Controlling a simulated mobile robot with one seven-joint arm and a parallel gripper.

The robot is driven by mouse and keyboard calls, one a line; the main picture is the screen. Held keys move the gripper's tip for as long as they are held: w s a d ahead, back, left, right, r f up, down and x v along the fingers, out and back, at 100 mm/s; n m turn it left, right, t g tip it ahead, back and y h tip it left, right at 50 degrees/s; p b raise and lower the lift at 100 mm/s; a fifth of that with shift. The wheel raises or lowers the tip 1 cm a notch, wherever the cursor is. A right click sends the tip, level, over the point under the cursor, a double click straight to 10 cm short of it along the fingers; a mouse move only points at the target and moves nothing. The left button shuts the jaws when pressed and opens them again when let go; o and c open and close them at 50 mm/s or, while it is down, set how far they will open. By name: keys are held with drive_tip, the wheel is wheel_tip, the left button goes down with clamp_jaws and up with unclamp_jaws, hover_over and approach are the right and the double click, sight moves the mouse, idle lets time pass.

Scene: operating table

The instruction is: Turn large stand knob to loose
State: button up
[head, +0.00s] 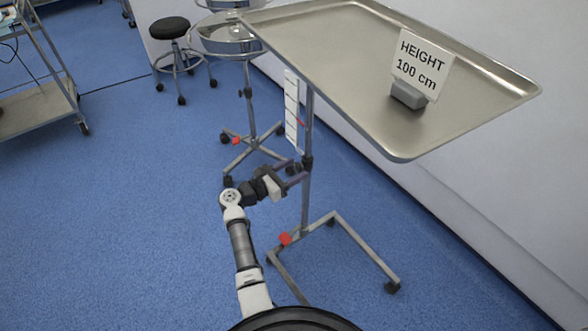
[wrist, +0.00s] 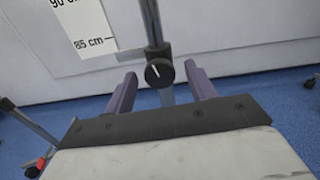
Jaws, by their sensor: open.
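The large stand carries a wide steel tray (head: 330,60) on a grey post (head: 306,200). Its black round knob with a white pointer line (wrist: 159,72) faces me in the wrist view, on the post. The pointer leans slightly left of straight up. My gripper (wrist: 160,85) is open, with one purple finger on each side of the knob and gaps between. In the head view my gripper (head: 296,172) is at the post, below the tray, and largely hides the knob.
A height scale (head: 292,110) hangs beside the post; 85 cm reads in the wrist view. A "HEIGHT 100 cm" sign (head: 421,66) stands on the tray. The stand's base (head: 345,240) has a red pedal (head: 285,239). A basin stand (head: 250,110) and a stool (head: 170,29) are behind.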

drive_tip(key=c, duration=1)
drive_tip(key=shift+o, duration=0.2)
